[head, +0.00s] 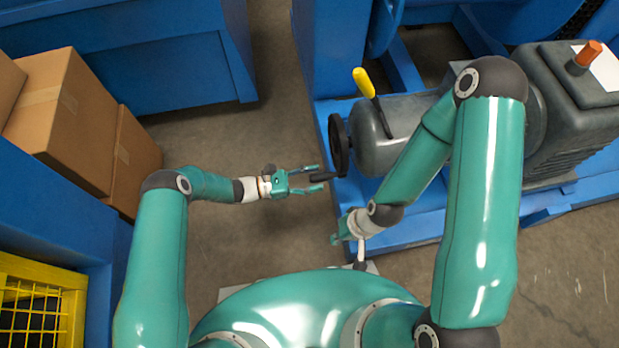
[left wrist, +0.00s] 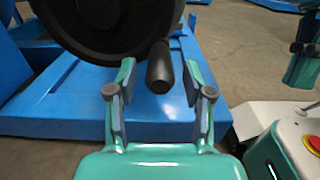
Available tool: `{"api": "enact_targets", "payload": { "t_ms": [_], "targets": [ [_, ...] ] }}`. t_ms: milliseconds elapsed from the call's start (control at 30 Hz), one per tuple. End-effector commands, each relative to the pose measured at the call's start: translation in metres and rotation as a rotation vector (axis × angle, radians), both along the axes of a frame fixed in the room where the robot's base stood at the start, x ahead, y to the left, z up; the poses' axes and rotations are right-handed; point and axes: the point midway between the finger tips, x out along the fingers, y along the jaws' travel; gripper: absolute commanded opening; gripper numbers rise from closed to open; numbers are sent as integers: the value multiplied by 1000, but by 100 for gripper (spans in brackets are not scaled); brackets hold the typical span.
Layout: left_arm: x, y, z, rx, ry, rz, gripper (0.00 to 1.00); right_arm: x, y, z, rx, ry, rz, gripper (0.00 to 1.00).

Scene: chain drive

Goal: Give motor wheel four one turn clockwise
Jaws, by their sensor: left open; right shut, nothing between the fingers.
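The motor wheel (head: 339,144) is a black handwheel on the left end of the grey motor (head: 380,135). It fills the top of the left wrist view (left wrist: 105,25). Its black handle (head: 322,177) sticks out toward my left gripper and also shows in the left wrist view (left wrist: 160,68). My left gripper (head: 318,179) is open, with its fingers on either side of the handle; I cannot tell whether they touch it. My right gripper (head: 337,239) is shut and empty, below the wheel near the blue base. No number is readable on the wheel.
A lever with a yellow grip (head: 364,83) rises from the motor. The blue base (head: 420,215) lies under it. Cardboard boxes (head: 75,120) stand at the left, above a yellow grid crate (head: 38,305). Bare floor (head: 240,140) lies between the boxes and the wheel.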

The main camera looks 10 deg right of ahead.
Motion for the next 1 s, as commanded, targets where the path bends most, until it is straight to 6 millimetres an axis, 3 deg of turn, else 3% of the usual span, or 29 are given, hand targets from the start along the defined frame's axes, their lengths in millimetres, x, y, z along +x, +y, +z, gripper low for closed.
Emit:
{"api": "enact_targets", "payload": {
  "t_ms": [433,733,967,1000],
  "targets": [
    [0,-10,0,1,0,1,52,0,0,-1,0,0,0,0],
    [0,-10,0,0,0,1,2,0,0,-1,0,0,0,0],
    [0,-10,0,0,0,1,0,0,0,-1,0,0,0,0],
    [1,10,0,0,0,5,0,0,-1,-1,0,0,-3,0]
  ]
}}
